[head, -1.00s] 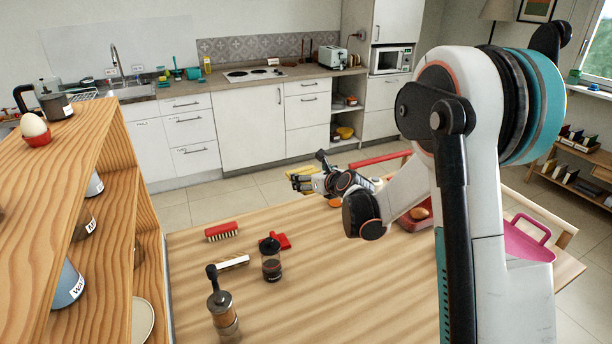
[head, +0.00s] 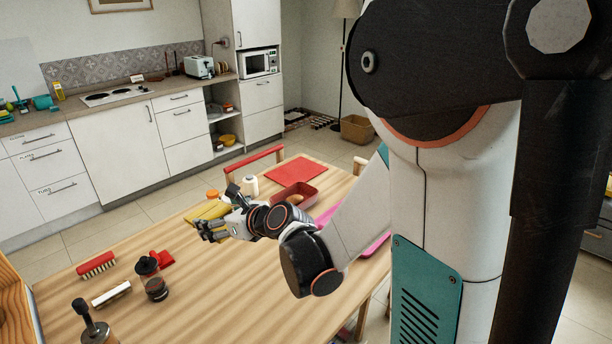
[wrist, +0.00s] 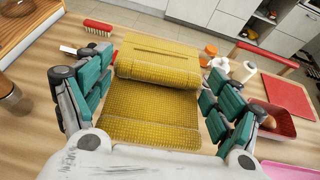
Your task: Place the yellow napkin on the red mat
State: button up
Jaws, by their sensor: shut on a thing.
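The yellow napkin (wrist: 150,108) lies folded between the fingers of my gripper (wrist: 148,105) in the wrist view, with finger pads close along both sides. My gripper is shut on it. In the head view the napkin (head: 207,212) shows partly behind my gripper (head: 208,230), over the wooden table; I cannot tell whether it touches the top. The red mat (head: 296,172) lies flat and bare at the table's far end, right of and beyond my gripper. It also shows at the right of the wrist view (wrist: 288,97).
A red container (head: 294,193) with food inside stands between my gripper and the mat. A white bottle (head: 251,186) and an orange-lidded jar (head: 212,194) stand nearby. A chair (head: 254,160) stands behind the table.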

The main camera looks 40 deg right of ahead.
aim_at(303, 167)
jog(key=k+l, duration=0.1)
jog(key=l, duration=0.75)
jog(key=k+l+z, duration=0.1)
jog(key=l, duration=0.75)
jog(key=i+l+z, duration=0.1)
jog(key=i+l, duration=0.55)
jog(key=i, duration=0.15)
